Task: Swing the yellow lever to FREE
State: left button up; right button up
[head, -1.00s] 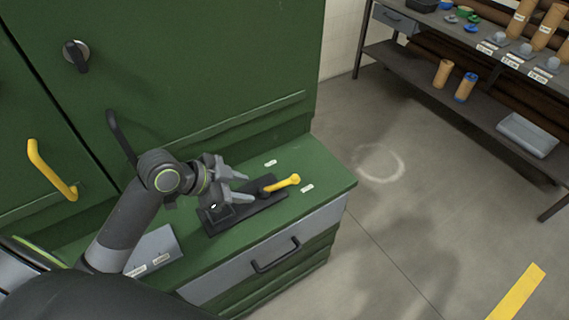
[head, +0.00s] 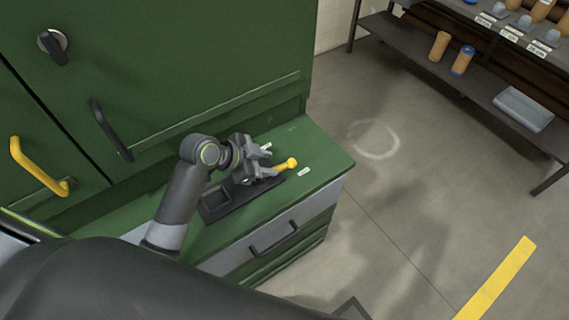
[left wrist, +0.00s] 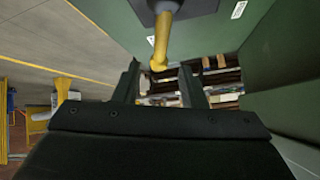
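The yellow lever (head: 290,163) sits on a dark base plate (head: 216,205) on the green cabinet top, its rounded knob pointing right. My left gripper (head: 269,160) is over the plate, with its fingers to either side of the lever's shaft. In the left wrist view, the lever (left wrist: 165,36) reaches down from the top, its knob between the two open fingertips (left wrist: 160,72). A gap shows on both sides, so the fingers do not look closed on it. Small white labels (head: 304,171) lie near the lever; their words are too small to read. My right gripper is not seen.
The tall green cabinet (head: 200,60) with a black handle (head: 110,130) stands behind the low top. A grey drawer (head: 300,222) is in front. Shelving (head: 450,75) stands at the far right, with open floor (head: 400,190) between.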

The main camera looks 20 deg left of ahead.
aim_at(283, 165)
pick_arm(q)
jog(key=x, duration=0.7)
jog(key=shift+w+d+f+p, duration=0.1)
jog(key=shift+w+f+p, duration=0.05)
jog(key=shift+p, duration=0.15)
jog(key=shift+c, duration=0.5)
grip_shut()
